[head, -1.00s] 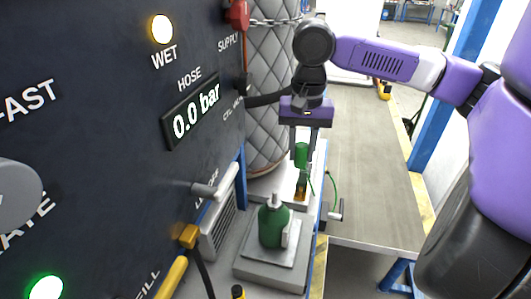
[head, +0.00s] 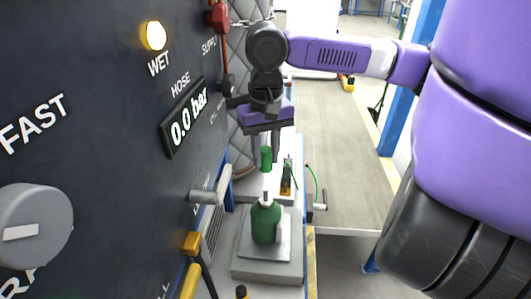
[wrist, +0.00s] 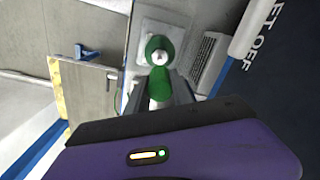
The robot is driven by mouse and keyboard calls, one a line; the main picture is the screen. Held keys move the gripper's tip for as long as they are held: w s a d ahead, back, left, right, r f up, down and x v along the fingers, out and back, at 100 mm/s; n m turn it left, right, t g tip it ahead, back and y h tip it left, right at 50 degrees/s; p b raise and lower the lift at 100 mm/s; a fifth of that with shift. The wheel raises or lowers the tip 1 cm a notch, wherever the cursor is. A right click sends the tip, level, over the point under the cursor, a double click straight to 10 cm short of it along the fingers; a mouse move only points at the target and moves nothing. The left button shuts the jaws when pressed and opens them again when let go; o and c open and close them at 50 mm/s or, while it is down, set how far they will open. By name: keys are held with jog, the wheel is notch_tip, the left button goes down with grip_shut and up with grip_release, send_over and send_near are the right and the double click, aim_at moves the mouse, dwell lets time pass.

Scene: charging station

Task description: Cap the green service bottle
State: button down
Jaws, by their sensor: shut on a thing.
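The green service bottle (head: 266,226) stands upright on a grey platform, its pale neck bare. My gripper (head: 265,150) is shut on a green cap (head: 266,158), pointing down. The cap is held apart from the bottle, in line above its neck in the head view; the exact distance cannot be told. In the wrist view, the cap (wrist: 160,84) sits between the fingers (wrist: 161,92). The bottle (wrist: 160,46) shows just beyond it, with the pale neck tip visible.
The grey platform (head: 246,268) is beside the dark panel (head: 110,100), whose grey handle (head: 205,196) juts out nearby.

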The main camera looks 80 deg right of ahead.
aim_at(266, 165)
jog(key=shift+f+b, duration=1.85)
jog(key=shift+f, duration=1)
jog(key=shift+p, duration=0.65)
jog(key=shift+f+b, duration=1.7)
jog(key=shift+f, duration=1)
jog(key=c, duration=1)
grip_release()
jog(key=shift+c, duration=0.2)
jog(key=shift+r, duration=0.1)
notch_tip(266, 165, up, 8)
jog(key=shift+f, duration=0.15)
